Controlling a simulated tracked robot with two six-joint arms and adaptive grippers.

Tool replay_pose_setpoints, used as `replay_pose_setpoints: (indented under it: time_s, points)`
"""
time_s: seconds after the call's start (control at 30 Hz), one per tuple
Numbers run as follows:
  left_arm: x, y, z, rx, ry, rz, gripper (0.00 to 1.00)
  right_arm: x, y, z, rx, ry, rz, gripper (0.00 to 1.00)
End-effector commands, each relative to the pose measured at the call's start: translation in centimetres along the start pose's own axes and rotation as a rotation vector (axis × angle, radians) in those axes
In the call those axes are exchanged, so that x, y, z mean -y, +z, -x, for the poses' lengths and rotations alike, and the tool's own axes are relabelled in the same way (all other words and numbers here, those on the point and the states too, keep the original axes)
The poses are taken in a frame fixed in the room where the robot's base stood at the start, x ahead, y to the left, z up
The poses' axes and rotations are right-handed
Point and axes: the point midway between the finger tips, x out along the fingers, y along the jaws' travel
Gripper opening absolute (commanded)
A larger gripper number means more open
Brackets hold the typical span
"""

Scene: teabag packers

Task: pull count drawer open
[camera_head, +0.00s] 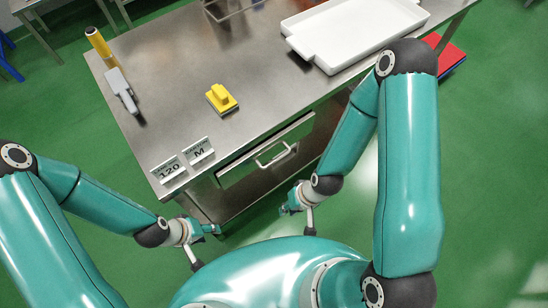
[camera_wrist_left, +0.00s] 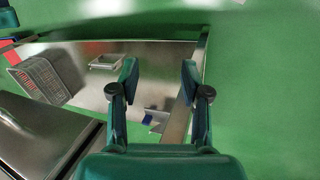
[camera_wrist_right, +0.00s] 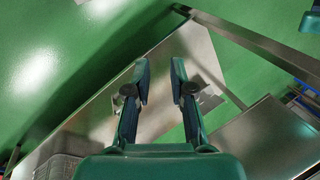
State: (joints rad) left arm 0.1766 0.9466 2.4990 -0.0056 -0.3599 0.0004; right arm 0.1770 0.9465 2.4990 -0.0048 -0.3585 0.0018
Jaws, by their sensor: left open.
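The count drawer (camera_head: 250,168) is a metal front with a bar handle (camera_head: 276,154), below the near edge of the steel table. Its front looks flush with the table, so it appears shut. My left gripper (camera_head: 212,229) is open and empty, low in front of the table's near corner, left of the handle. Its two fingers are wide apart in the left wrist view (camera_wrist_left: 160,75). My right gripper (camera_head: 289,209) is low in front of the table, below the handle and apart from it. Its fingers show a narrower gap with nothing between them in the right wrist view (camera_wrist_right: 160,72).
On the steel table (camera_head: 170,65) are a sign reading 120 (camera_head: 168,170), a sign reading M (camera_head: 199,150), a yellow-topped block (camera_head: 221,98), a grey hand tool (camera_head: 122,92), a yellow cylinder (camera_head: 98,42) and a white tray (camera_head: 350,28). A grey crate (camera_wrist_left: 48,78) shows in the left wrist view.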

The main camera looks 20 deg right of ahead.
Motion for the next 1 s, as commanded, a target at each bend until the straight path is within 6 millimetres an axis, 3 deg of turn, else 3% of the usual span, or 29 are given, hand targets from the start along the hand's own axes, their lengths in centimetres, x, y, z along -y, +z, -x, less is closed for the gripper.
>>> replay_pose_setpoints:
  time_s: [0.03,0.2,0.27,0.4,0.5,0.6,0.73,0.9,1.0]
  points:
    - [0.1,0.0,-0.2,0.000,0.000,0.000,0.60,-0.2,0.0,-0.1,0.005,0.002,-0.016,0.23]
    - [0.7,0.0,-1.8,0.000,0.000,0.000,0.87,-2.8,0.9,-1.4,0.090,0.025,-0.247,0.23]
    - [1.0,0.0,-2.8,0.000,0.000,0.000,0.87,-4.1,1.6,-2.2,0.152,0.038,-0.416,0.23]
    - [2.1,0.0,-6.0,0.000,0.000,0.000,0.87,-6.4,3.5,-3.6,0.366,0.052,-0.960,0.23]
    - [3.0,-0.1,-8.5,0.000,0.000,0.000,0.87,-6.5,3.8,-3.6,0.580,0.023,-1.431,0.23]
    - [3.9,-0.1,-10.8,0.000,0.000,0.000,0.87,-6.0,2.0,-2.5,0.843,-0.051,-1.861,0.23]
    - [4.8,-0.1,-13.4,0.000,0.000,0.000,0.87,-6.6,-2.4,0.5,1.231,-0.195,-2.251,0.23]
    - [5.6,-0.1,-15.4,0.000,0.000,0.000,0.87,-9.3,-7.0,5.2,1.684,-0.378,-2.435,0.23]
    - [5.8,-0.1,-16.0,0.000,0.000,0.000,0.87,-10.6,-8.4,7.3,1.849,-0.441,-2.445,0.23]
